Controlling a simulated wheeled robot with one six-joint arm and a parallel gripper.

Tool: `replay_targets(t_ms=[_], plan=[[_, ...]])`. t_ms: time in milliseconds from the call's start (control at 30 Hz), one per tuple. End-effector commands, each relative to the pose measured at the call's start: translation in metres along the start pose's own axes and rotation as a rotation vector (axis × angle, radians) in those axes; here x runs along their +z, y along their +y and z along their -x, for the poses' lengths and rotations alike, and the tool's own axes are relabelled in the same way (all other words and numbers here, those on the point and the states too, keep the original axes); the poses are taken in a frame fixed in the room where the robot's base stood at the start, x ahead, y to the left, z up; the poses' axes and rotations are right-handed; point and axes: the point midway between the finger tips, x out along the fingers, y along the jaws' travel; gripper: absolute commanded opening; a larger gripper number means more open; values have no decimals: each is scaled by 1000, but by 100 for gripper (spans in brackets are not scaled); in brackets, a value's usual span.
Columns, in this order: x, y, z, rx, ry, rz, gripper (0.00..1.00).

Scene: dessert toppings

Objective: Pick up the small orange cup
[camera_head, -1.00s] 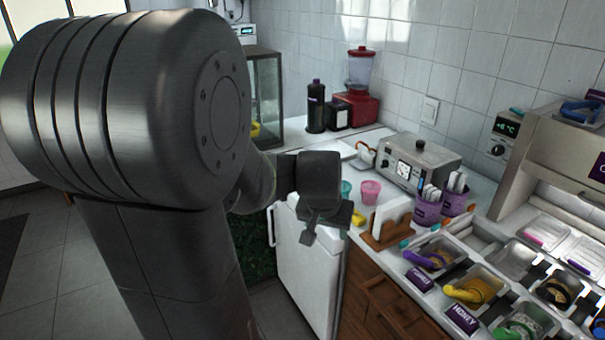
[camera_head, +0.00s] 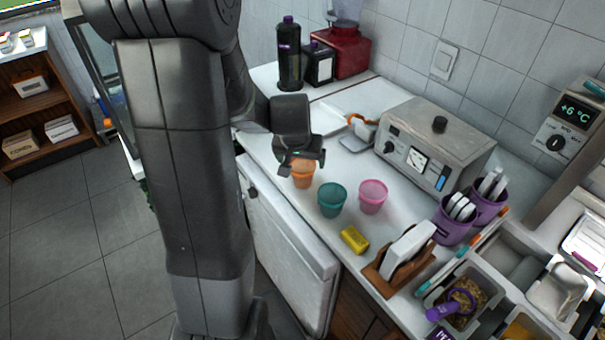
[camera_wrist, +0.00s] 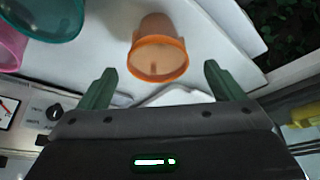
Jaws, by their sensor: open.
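The small orange cup (camera_head: 303,177) stands on the white counter (camera_head: 278,179) in the head view, partly hidden at its top by my gripper. In the wrist view the orange cup (camera_wrist: 158,50) shows its rim and pale inside, centred beyond the fingertips. My gripper (camera_head: 303,160) is at the cup's upper edge in the head view. In the wrist view my gripper (camera_wrist: 160,85) is open, with its two greenish fingers spread wide and nothing between them. Whether the fingers touch the cup cannot be told.
A teal cup (camera_head: 332,200) and a pink cup (camera_head: 373,196) stand to the right of the orange cup. A yellow sponge (camera_head: 354,240) lies in front. A grey appliance (camera_head: 432,150) stands behind. The counter's front edge is close on the left.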

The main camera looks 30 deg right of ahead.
Motion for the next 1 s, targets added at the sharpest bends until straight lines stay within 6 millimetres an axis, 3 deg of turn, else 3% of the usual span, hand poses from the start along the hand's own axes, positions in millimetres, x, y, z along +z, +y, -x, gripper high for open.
replay_targets(t_ms=[300,667,700,933,1000], plan=[[0,2,-36,0,-3,1,88],[0,2,-44,-1,0,0,88],[0,2,-44,-1,0,0,86],[0,2,-43,-1,-1,0,41],[0,2,-43,-1,0,0,41]])
